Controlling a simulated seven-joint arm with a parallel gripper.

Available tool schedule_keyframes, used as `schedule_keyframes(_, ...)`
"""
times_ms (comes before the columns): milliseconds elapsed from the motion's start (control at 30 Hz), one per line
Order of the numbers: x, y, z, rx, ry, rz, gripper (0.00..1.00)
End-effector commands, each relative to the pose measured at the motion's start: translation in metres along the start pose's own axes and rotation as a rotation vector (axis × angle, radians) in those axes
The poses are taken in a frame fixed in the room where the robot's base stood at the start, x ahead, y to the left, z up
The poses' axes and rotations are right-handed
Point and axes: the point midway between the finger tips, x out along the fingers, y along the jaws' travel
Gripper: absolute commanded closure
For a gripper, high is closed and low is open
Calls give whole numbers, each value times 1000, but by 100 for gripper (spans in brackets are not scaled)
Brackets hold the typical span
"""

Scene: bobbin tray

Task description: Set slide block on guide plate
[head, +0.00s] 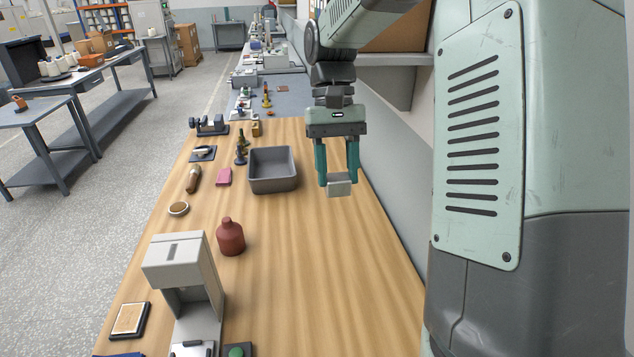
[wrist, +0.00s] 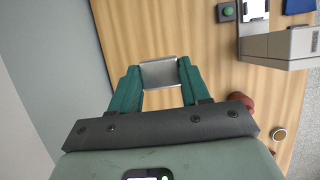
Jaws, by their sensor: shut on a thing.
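My gripper (head: 337,184) is shut on a silver-grey metal block, the slide block (head: 339,189), and holds it above the right part of the wooden bench. In the wrist view the slide block (wrist: 160,73) sits between the green fingertips of my gripper (wrist: 158,76). A pale metal plate with dark ends (head: 192,349) lies at the foot of a beige machine, cut by the bottom edge; it also shows in the wrist view (wrist: 254,10). It may be the guide plate, but I cannot tell for sure. The block is well apart from it.
The beige machine (head: 182,262) stands at the near left, with a green button box (head: 238,351) beside its foot. A red-brown bottle (head: 230,237) stands behind it. A grey bin (head: 273,183) is left of my gripper. The bench's right front is clear; a wall borders it.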

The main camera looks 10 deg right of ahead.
Motion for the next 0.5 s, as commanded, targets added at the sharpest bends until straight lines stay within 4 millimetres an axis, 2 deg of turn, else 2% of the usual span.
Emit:
schedule_keyframes(367,12,-50,-49,89,-2,-42,88)
schedule_keyframes(500,20,-82,-75,149,-2,-68,88)
